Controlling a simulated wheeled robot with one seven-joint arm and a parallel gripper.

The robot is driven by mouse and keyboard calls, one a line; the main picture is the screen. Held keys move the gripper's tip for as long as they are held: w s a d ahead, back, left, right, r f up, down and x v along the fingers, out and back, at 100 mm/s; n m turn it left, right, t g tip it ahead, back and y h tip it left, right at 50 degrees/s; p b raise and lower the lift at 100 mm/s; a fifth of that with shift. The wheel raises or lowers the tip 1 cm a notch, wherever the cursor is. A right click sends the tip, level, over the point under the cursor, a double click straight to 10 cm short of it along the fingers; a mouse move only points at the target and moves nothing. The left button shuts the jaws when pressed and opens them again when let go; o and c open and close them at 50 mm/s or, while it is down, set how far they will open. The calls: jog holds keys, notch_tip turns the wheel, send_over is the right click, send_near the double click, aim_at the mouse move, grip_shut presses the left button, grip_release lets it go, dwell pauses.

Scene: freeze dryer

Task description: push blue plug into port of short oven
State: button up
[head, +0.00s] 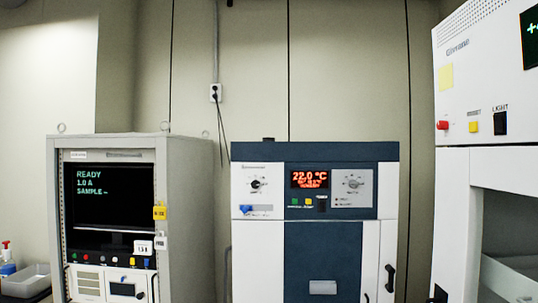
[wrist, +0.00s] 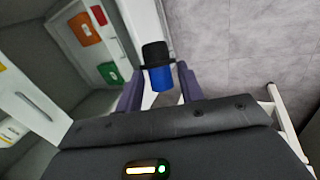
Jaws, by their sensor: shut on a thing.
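The blue plug (wrist: 161,79) has a black end and sits between the two purple fingers of my gripper (wrist: 160,72) in the wrist view. My gripper is shut on it. The short oven is probably the white and navy unit (head: 323,236) in the middle of the head view, with a red 22.0 °C display (head: 310,179). A small blue part (head: 247,209) shows at the left of its panel, under a dial. I cannot tell which spot is the port. My gripper and the plug are not in the head view.
A grey cabinet (head: 185,215) with a READY screen (head: 108,195) stands left. A tall white machine (head: 458,165) with a recess stands right. The wrist view shows pale panels with orange (wrist: 84,29) and green labels left, grey floor (wrist: 240,60) right.

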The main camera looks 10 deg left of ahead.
jog(key=s+f+p, duration=0.1)
jog(key=s+f, duration=0.3)
jog(key=f, duration=0.4)
jog(key=s+f+p, duration=0.2)
jog(key=s+f, duration=0.2)
jog(key=f, duration=0.4)
